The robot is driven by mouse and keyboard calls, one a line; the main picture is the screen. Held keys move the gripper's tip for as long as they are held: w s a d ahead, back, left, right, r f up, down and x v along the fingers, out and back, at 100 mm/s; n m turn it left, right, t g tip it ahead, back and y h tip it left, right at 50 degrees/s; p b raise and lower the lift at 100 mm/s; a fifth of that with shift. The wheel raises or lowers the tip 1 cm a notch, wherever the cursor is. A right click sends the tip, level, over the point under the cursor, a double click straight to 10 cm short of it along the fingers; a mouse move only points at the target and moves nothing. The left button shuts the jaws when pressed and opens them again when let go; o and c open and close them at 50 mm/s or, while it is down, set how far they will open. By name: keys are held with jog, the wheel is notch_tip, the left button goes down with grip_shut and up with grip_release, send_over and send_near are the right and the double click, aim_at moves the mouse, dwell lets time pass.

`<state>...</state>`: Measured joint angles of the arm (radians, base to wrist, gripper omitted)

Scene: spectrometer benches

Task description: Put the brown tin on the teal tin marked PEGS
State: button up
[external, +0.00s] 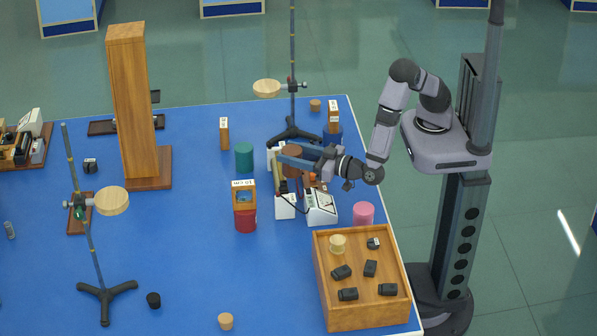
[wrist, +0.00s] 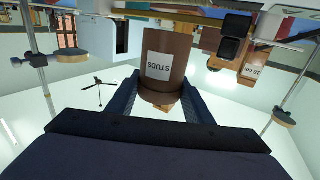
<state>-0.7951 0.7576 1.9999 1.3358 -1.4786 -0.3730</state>
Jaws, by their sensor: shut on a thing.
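The brown tin (external: 292,161) is held between the fingers of my gripper (external: 296,157), above the blue bench. In the wrist view the brown tin (wrist: 166,62) shows a white label that reads STUDS, upside down, between the two dark blue fingers (wrist: 160,98). A teal tin (external: 244,157) stands on the bench to the left of my gripper, apart from it. No marking on the teal tin can be read, and its top looks bare.
A red tin (external: 246,219) with a wooden frame on top stands in front of the teal tin. White instruments (external: 320,205) sit below my gripper. A pink tin (external: 363,212) and a wooden tray (external: 365,317) are nearer. A clamp stand (external: 292,100) rises behind; a tall wooden post (external: 130,100) stands left.

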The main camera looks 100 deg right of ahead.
jog(key=w+d+r+h+b, duration=0.1)
jog(key=w+d+r+b, duration=0.1)
jog(key=w+d+r, duration=0.4)
notch_tip(320, 180, up, 3)
jog(key=m+g+h, duration=0.1)
jog(key=m, duration=0.1)
send_over(244, 147)
jog(key=shift+n, duration=0.3)
jog(key=shift+f, duration=4.85)
jog(key=shift+f, duration=0.1)
jog(key=o, duration=1.1)
jog(key=b+v, duration=0.2)
jog(key=v, duration=1)
jog(key=shift+r, duration=0.25)
jog(key=shift+w, duration=0.1)
